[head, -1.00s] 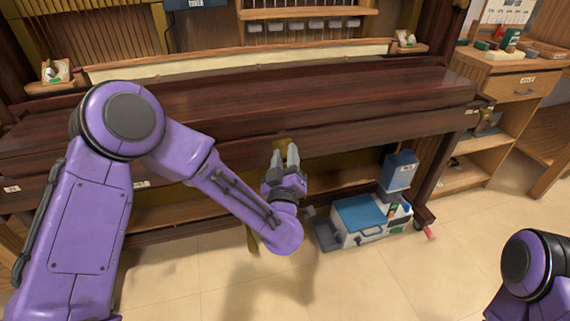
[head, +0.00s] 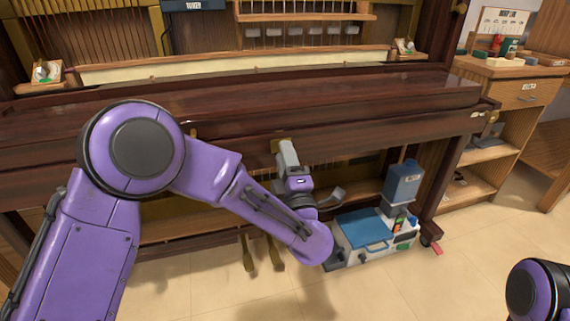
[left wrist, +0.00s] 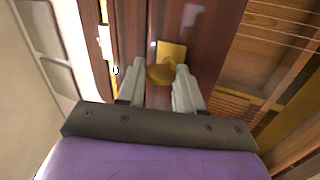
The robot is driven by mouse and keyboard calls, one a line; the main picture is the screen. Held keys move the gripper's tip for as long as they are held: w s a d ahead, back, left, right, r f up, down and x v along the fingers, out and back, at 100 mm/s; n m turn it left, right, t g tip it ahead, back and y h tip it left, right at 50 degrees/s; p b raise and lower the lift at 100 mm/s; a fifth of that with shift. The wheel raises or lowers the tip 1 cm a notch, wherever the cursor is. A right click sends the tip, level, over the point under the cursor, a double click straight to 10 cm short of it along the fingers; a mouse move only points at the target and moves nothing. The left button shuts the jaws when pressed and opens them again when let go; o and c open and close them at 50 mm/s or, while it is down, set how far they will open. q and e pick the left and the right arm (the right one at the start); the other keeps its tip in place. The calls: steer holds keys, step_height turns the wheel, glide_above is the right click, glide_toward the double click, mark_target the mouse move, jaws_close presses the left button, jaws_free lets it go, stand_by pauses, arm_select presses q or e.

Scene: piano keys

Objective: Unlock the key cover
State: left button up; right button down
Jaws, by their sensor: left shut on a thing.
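The key cover (head: 400,88) is a dark reddish-brown wooden lid, closed along the front of the upright piano. A brass lock plate (left wrist: 173,49) is on the wood at its front. A round brass key or knob (left wrist: 160,74) stands out from the plate. My left gripper (head: 286,152) is at the lock in the head view and mostly hides it. In the left wrist view its grey fingers (left wrist: 160,86) are shut on the brass piece, one on each side. My right gripper is not in view; only part of my right arm shows at the lower right.
A white toolbox with a blue lid (head: 364,230) stands on the floor below, right of my left gripper. A blue container (head: 403,182) stands by it. Brass pedals (head: 248,255) are under the piano. A wooden shelf unit (head: 490,150) stands at the right.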

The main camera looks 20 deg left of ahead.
arm_select(q)
steer(key=shift+d+f+n+y, duration=0.1)
steer(key=shift+n+y, duration=0.3)
steer(key=shift+n, duration=0.4)
steer(key=shift+b, duration=0.3)
steer(key=o, duration=1)
steer(key=shift+o, duration=0.2)
steer(key=p+v, duration=0.1)
steer(key=v, duration=0.9)
steer(key=shift+s+d, duration=0.25)
